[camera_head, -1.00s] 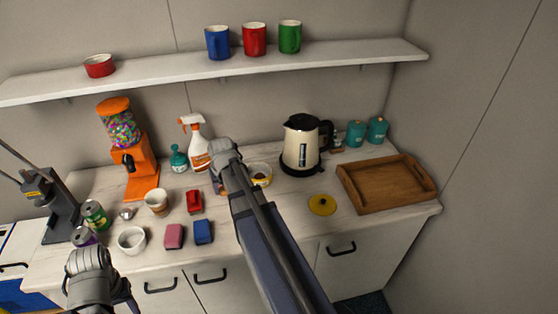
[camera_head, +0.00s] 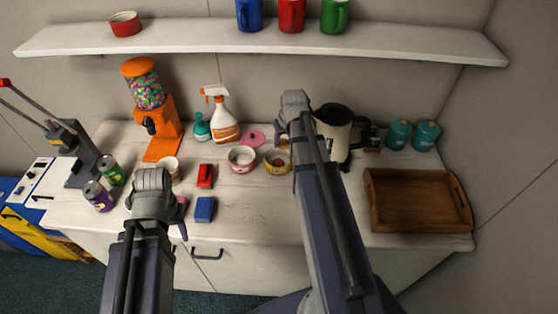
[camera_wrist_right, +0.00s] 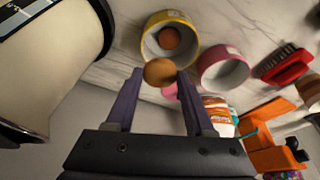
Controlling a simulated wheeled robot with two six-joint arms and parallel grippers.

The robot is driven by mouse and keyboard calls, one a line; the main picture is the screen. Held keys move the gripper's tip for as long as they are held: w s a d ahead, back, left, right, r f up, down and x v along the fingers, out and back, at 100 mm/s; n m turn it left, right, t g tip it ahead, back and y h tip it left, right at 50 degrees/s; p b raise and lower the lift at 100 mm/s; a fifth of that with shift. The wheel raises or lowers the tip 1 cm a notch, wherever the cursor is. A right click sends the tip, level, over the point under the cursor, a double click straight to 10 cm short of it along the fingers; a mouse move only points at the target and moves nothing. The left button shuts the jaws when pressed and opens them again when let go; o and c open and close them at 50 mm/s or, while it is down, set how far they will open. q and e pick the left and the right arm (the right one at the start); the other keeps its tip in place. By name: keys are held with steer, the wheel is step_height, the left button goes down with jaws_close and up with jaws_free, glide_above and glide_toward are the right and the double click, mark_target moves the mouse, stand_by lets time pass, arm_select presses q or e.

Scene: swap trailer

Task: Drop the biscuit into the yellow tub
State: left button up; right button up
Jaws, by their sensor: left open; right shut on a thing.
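The yellow tub (camera_head: 277,168) stands on the counter, left of the kettle, with a round brown biscuit (camera_wrist_right: 170,38) inside it. My right gripper (camera_wrist_right: 158,78) is shut on another round brown biscuit (camera_wrist_right: 160,71). In the right wrist view this held biscuit overlaps the near rim of the yellow tub (camera_wrist_right: 152,55); its height above the tub is hard to tell. In the head view my right gripper (camera_head: 293,105) is between the tub and the kettle, its fingers mostly hidden.
A pink tub (camera_head: 242,160) stands beside the yellow one, with a pink lid (camera_head: 254,138) behind. The kettle (camera_head: 338,125) is close to my right gripper. A red brush (camera_head: 205,175) and spray bottle (camera_head: 224,122) stand left; a wooden tray (camera_head: 418,200) lies right.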

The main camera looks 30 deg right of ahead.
mark_target(284, 152)
steer(key=shift+d+f+b, duration=0.1)
steer(key=shift+f+b, duration=0.25)
steer(key=shift+f, duration=0.1)
step_height(284, 152, down, 5)
steer(key=b, duration=0.5)
steer(key=shift+f, duration=0.15)
steer(key=o, duration=1.4)
steer(key=shift+c, duration=0.2)
steer(key=p+v, duration=0.7)
steer(key=v, duration=0.1)
